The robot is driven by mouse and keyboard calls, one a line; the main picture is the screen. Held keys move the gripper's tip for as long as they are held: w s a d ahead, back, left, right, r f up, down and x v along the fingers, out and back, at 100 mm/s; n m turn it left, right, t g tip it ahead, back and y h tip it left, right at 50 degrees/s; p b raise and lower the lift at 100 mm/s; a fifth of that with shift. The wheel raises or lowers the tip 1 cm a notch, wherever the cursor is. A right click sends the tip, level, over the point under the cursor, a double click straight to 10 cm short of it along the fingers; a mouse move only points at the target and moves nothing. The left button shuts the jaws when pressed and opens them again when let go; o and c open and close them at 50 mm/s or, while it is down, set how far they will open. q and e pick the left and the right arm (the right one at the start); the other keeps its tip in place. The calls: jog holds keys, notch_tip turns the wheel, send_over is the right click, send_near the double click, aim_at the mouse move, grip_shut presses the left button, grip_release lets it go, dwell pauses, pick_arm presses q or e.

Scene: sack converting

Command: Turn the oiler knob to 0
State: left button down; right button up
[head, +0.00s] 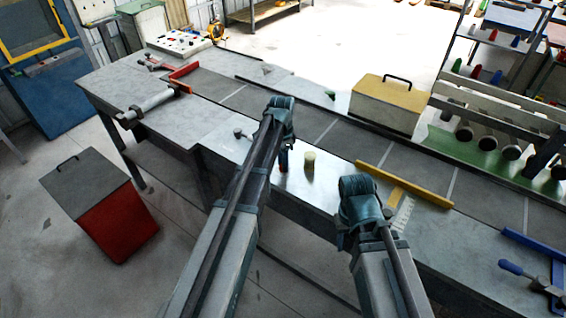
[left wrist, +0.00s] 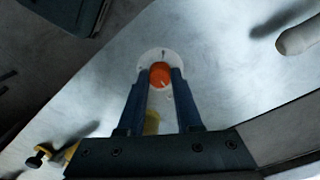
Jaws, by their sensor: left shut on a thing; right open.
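The orange-red oiler knob (left wrist: 160,74) sits on a round white dial (left wrist: 150,56) in the left wrist view. The two dark blue fingers of my left gripper (left wrist: 161,80) are shut on the knob, one on each side. A dark mark shows at the dial's top edge; its figures are too small to read. In the head view, my left gripper (head: 283,162) points down at the metal bench top, its fingertips mostly hidden by the arm. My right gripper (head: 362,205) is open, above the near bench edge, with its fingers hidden.
A cream cylinder (head: 309,162) stands just right of my left gripper. A yellow T-shaped bar (head: 405,186) lies on the dark conveyor strip (head: 340,138) beyond my right gripper. A yellow case (head: 388,102) stands behind. A red bin (head: 112,215) is on the floor at left.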

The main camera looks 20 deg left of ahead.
pick_arm(q)
jog(key=n, duration=1.3)
jog(key=shift+n+t, duration=0.3)
jog(key=shift+n, duration=0.1)
jog(key=n, duration=0.6)
jog(key=shift+s, duration=0.1)
jog(key=n, duration=0.6)
jog(key=shift+n, duration=0.4)
jog(key=c, duration=0.6)
grip_release()
jog(key=shift+r, duration=0.15)
